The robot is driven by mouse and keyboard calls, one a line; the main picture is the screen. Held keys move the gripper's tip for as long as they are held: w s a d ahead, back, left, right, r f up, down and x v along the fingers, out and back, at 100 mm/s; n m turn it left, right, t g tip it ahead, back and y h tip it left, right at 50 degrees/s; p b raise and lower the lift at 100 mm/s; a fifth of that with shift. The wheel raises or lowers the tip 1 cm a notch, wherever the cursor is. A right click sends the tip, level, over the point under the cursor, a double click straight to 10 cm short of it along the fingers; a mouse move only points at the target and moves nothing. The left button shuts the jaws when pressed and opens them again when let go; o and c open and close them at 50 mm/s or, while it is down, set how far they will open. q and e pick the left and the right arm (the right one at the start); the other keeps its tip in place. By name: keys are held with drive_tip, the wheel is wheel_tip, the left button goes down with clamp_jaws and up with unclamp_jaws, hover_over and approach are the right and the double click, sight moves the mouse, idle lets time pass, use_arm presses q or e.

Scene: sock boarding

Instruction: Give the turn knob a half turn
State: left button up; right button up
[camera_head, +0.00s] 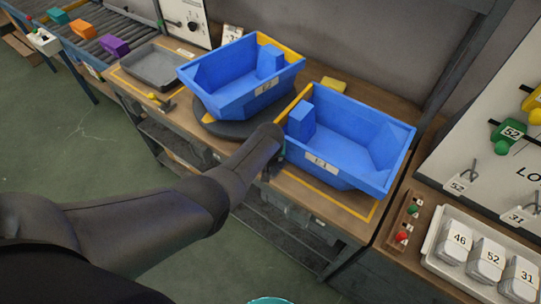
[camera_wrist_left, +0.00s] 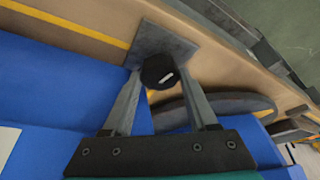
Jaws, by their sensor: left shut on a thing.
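The turn knob (camera_wrist_left: 158,72) is black and round with a short white mark on its face, set beside a grey metal plate (camera_wrist_left: 163,42) in the left wrist view. My left gripper (camera_wrist_left: 160,84) has one finger on each side of the knob and is shut on it. The white mark lies at a slant. In the head view my left arm reaches to the bench's front edge between the two blue bins and hides the knob and the fingertips. My right gripper is not in view.
Blue bins stand close by, one (camera_head: 228,78) on a dark turntable (camera_head: 215,122) and one (camera_head: 335,135) on the bench at the right. A grey tray (camera_head: 155,68) lies at the left. A board with hooks (camera_head: 485,130) and white packs (camera_head: 455,240) are at the far right.

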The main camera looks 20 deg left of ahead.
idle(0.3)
use_arm(q)
drive_tip(key=o, duration=1.4)
drive_tip(key=shift+s+r+p, duration=0.2)
drive_tip(key=shift+r+p, duration=0.35)
drive_tip(key=shift+r, duration=0.1)
drive_tip(key=shift+p+v, duration=3.15)
drive_tip(key=shift+v, duration=3.8)
